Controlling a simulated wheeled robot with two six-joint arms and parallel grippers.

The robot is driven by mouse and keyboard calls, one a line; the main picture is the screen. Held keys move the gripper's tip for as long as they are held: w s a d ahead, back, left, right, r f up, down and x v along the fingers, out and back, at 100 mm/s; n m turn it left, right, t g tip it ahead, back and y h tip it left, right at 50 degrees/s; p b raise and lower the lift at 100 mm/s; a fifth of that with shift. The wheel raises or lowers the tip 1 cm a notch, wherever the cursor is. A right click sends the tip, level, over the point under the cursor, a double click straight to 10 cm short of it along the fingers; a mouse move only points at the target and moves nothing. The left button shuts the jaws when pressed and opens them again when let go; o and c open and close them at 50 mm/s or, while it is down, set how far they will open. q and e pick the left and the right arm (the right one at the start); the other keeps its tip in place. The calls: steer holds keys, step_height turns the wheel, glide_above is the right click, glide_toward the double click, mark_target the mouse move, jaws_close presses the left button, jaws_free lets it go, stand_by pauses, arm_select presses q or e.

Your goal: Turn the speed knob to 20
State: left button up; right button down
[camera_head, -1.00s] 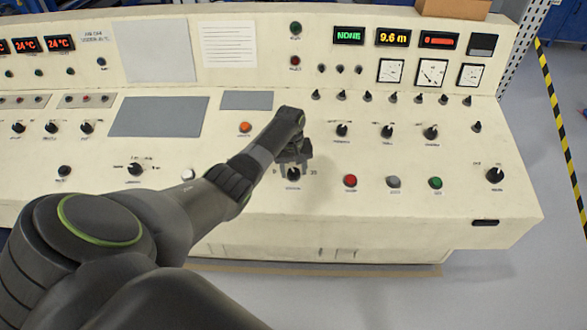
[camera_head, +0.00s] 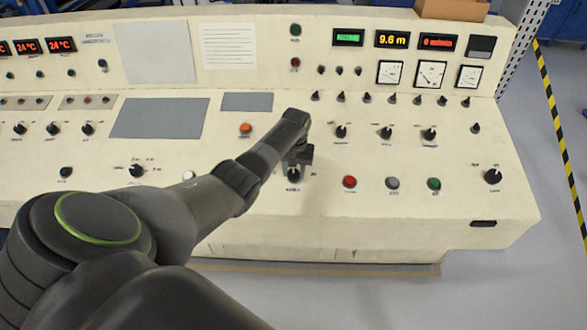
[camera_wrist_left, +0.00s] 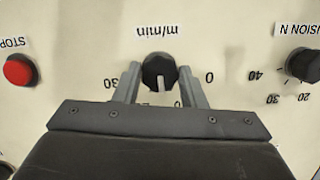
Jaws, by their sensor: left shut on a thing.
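The black speed knob (camera_head: 293,177) is on the front slope of the cream console, left of the red button. In the left wrist view, the knob (camera_wrist_left: 159,68) sits below an upside-down "m/min" label. Its white pointer line points down the picture, towards my gripper's body. The scale shows 30 at left and 0 at right; marks between are partly hidden by my gripper. My left gripper (camera_head: 294,168) is shut on the knob, one finger on each side, as the left wrist view also shows (camera_wrist_left: 160,80). My right gripper is not in view.
A red button (camera_head: 349,182), a grey button (camera_head: 392,183) and a green button (camera_head: 434,184) stand right of the knob. Another black knob (camera_wrist_left: 303,65) is close by in the wrist view. A green display (camera_head: 348,38) is lit above.

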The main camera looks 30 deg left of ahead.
arm_select(q)
steer(key=m+y+p, duration=0.1)
steer(key=m, duration=0.4)
steer(key=shift+m, duration=0.3)
stand_by(0.4)
steer(key=o, duration=1)
steer(key=shift+r+p, duration=0.1)
steer(key=shift+p, duration=0.2)
steer(key=shift+d+r, duration=0.1)
steer(key=shift+r, duration=0.15)
step_height(320, 180, up, 17)
steer(key=d+b, duration=0.1)
steer(key=d, duration=0.1)
steer(key=shift+w+d+f, duration=0.2)
steer(key=shift+w, duration=0.05)
steer(key=shift+f, duration=0.1)
